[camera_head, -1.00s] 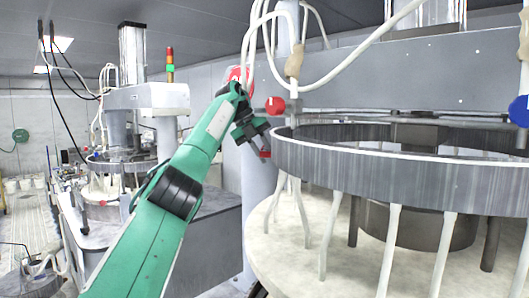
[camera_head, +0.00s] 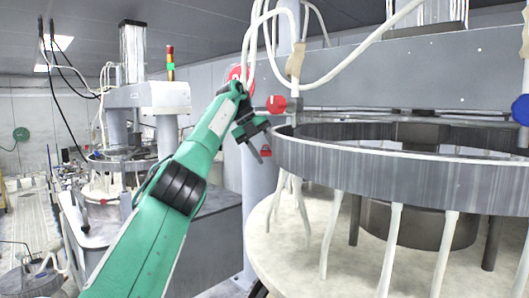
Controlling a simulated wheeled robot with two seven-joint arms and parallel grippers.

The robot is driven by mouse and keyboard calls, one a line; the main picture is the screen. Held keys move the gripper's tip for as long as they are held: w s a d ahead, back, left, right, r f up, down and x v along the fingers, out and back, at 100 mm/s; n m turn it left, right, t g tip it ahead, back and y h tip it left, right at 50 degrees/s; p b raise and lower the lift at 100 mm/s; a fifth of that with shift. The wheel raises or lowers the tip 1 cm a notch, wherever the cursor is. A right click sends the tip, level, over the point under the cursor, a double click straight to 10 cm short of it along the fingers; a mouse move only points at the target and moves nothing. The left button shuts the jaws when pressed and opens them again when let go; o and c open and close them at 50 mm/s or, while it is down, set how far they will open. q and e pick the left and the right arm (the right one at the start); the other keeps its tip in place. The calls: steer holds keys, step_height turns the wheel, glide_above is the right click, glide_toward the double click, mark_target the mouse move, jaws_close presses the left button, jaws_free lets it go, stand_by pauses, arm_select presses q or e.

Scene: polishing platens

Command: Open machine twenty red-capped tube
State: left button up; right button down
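A red round cap (camera_head: 276,104) with a small white mark sits by the pale tubes, left of the large grey ring. A larger red round piece (camera_head: 236,73) shows behind my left wrist, partly hidden. A small red part (camera_head: 265,150) shows beside the lower finger. My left gripper (camera_head: 262,139) is just below and left of the red cap, apart from it in the picture. Its dark fingers are spread and I see nothing between them. I cannot read a machine number. My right gripper is not in view.
The wide grey ring (camera_head: 400,170) stands close on the right, above a pale round platen (camera_head: 290,245) with several white tubes hanging down. White hoses (camera_head: 350,55) loop above. Another machine (camera_head: 150,97) stands at the left. A blue round piece (camera_head: 520,110) is at the right edge.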

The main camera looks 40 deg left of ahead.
arm_select(q)
steer(key=shift+r+t, duration=0.1)
steer(key=shift+t, duration=0.2)
